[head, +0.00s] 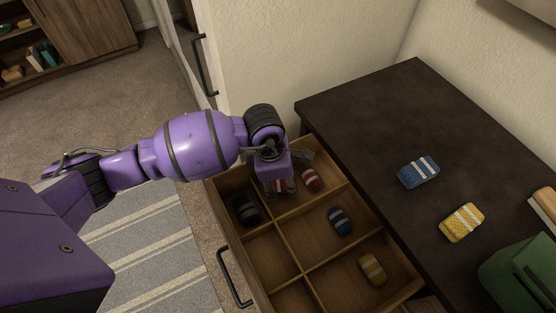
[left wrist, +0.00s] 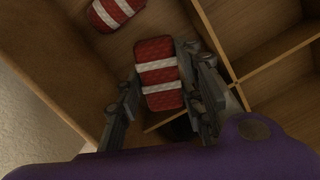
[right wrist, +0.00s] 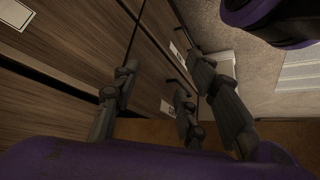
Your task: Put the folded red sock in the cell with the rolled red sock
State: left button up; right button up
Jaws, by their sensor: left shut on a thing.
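My left gripper (head: 282,184) is shut on the folded red sock, which has white stripes and shows between the fingers in the left wrist view (left wrist: 158,72). It is at the far end of the open drawer (head: 262,264). The rolled red sock (head: 312,180), also white-striped, lies in the far cell beside the desk; it shows at the top of the left wrist view (left wrist: 116,10). The held sock is beside it, apart from it; I cannot tell whether it touches the cell floor. My right gripper (right wrist: 168,108) is open and empty beside wooden drawer fronts.
Other drawer cells hold a black sock (head: 246,208), a blue sock (head: 340,220) and a yellow sock (head: 372,268). A blue folded sock (head: 418,172) and a yellow folded sock (head: 462,222) lie on the dark desk (head: 390,110). A green object (head: 520,275) stands at right. Wooden dividers separate the cells.

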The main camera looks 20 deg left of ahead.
aim_at(280, 190)
pick_arm(q)
jog(key=shift+f, duration=2.05)
jog(key=shift+f, duration=0.1)
jog(key=o, duration=0.9)
jog(key=shift+o, duration=0.2)
jog(key=r, duration=0.4)
jog(key=a+r, duration=0.1)
jog(key=r, duration=0.7)
jog(key=shift+s+a+p, duration=0.35)
